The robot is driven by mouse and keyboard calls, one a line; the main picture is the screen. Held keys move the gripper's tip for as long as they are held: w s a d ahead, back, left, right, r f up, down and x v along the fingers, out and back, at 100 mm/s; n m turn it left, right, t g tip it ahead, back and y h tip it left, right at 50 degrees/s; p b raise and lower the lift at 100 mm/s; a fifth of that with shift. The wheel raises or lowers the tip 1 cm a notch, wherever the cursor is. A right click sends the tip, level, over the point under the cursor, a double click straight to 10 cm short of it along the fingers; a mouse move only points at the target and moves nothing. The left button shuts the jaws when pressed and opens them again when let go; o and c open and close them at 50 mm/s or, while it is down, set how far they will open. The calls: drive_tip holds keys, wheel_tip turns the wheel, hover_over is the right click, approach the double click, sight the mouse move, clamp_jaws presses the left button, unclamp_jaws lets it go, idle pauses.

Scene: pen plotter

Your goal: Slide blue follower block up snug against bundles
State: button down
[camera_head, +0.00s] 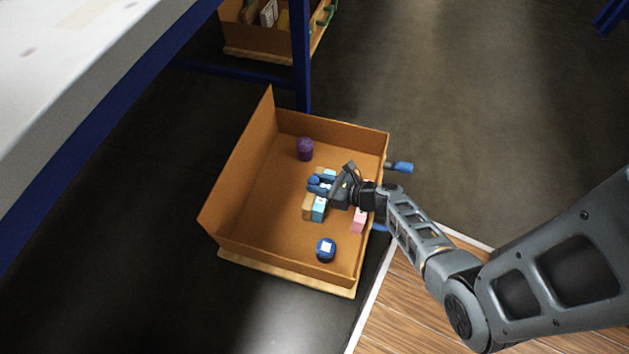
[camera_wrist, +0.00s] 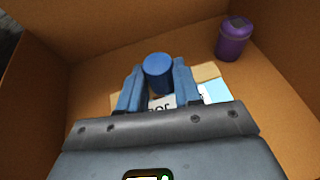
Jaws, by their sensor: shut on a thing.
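My gripper (camera_head: 324,186) reaches down into an open brown box and is shut on an upright blue cylinder (camera_wrist: 158,72), with one finger on each side. The blue cylinder also shows in the head view (camera_head: 313,180). It looks like the grip of the blue follower block; whatever lies under it is mostly hidden by my fingers. A white face with dark print (camera_wrist: 162,102) lies just below it in the wrist view. A tan piece (camera_head: 307,206) and a light-blue block (camera_head: 318,210) stand close to my gripper. I cannot tell whether the follower touches these bundles.
The brown box (camera_head: 250,225) has raised walls around my gripper. A purple lidded canister (camera_head: 305,148) stands near its back; a dark blue round item with a white label (camera_head: 326,248) is near the front. A pink block (camera_head: 358,221) is by the right wall. The left floor is clear.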

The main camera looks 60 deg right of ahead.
drive_tip(key=c, duration=0.8)
unclamp_jaws()
drive_tip(key=shift+p+v, duration=1.45)
drive_tip(key=shift+v, duration=2.45)
